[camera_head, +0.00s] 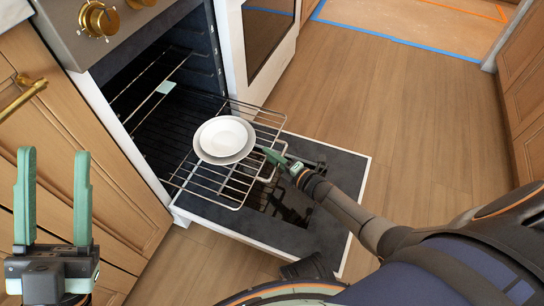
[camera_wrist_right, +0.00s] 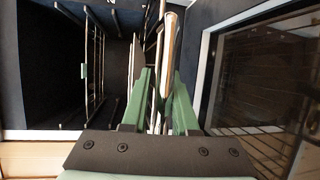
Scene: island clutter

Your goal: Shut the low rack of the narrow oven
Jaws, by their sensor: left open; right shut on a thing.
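The narrow oven (camera_head: 128,135) stands open, its door (camera_head: 345,160) lowered flat toward the floor. Its low rack (camera_head: 215,190) is pulled well out above the door. My right gripper (camera_head: 274,157) is shut on the rack's outer edge, close beside the plate. In the right wrist view the green fingers (camera_wrist_right: 161,95) close around the rack wires, and the dishes (camera_wrist_right: 170,45) appear edge-on. My left gripper (camera_head: 54,165) is open and empty in front of the wooden cabinets.
Another rack (camera_head: 150,70) is inside the oven cavity, higher up. Gold knobs (camera_head: 98,20) stick out above the opening. Wooden cabinets (camera_head: 60,150) adjoin the oven on the left, and a white appliance (camera_head: 262,50) stands on the other side. Wooden floor (camera_head: 420,120) is clear to the right.

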